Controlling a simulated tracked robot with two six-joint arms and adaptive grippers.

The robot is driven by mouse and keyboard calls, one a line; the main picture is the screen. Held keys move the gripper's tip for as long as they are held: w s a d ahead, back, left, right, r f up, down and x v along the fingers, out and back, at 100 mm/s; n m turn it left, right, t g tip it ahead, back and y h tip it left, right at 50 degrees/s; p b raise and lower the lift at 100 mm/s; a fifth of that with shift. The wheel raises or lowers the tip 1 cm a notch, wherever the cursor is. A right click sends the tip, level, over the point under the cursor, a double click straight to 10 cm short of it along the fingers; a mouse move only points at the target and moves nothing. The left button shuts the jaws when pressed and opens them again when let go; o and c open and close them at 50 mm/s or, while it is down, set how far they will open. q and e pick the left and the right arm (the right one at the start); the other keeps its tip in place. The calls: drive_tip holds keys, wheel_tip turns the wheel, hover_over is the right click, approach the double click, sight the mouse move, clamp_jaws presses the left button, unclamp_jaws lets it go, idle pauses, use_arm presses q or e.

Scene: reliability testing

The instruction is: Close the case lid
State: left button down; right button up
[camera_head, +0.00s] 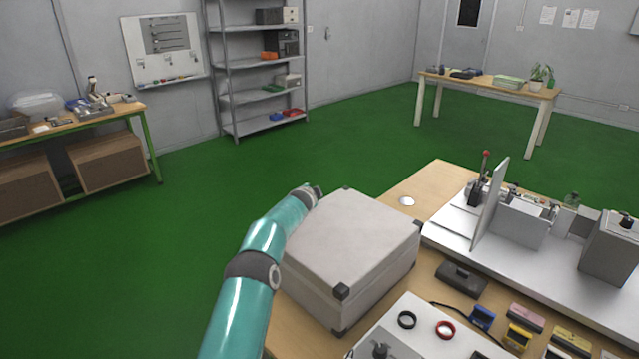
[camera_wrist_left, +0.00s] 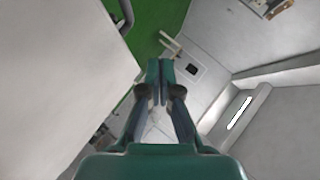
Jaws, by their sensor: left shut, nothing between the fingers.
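The light grey case (camera_head: 350,245) with dark corner caps stands on the wooden table. Its lid (camera_head: 352,228) lies flat over the body, and no open gap shows on the sides in view. My left arm comes in along the case's left side, its wrist near the far left corner. In the left wrist view my left gripper (camera_wrist_left: 160,68) is shut and empty. A large pale surface, probably the case (camera_wrist_left: 60,70), fills the left of that view; contact cannot be told. My right gripper is not in view.
The wooden table (camera_head: 425,190) holds a white board with instruments (camera_head: 520,225) to the right of the case. Green floor (camera_head: 190,240) is clear to the left.

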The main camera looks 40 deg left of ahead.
use_arm(q)
drive_tip(key=shift+a+f, duration=0.25)
drive_tip(key=shift+f, duration=0.7)
drive_tip(key=shift+a+f, duration=0.25)
drive_tip(key=shift+f, duration=0.65)
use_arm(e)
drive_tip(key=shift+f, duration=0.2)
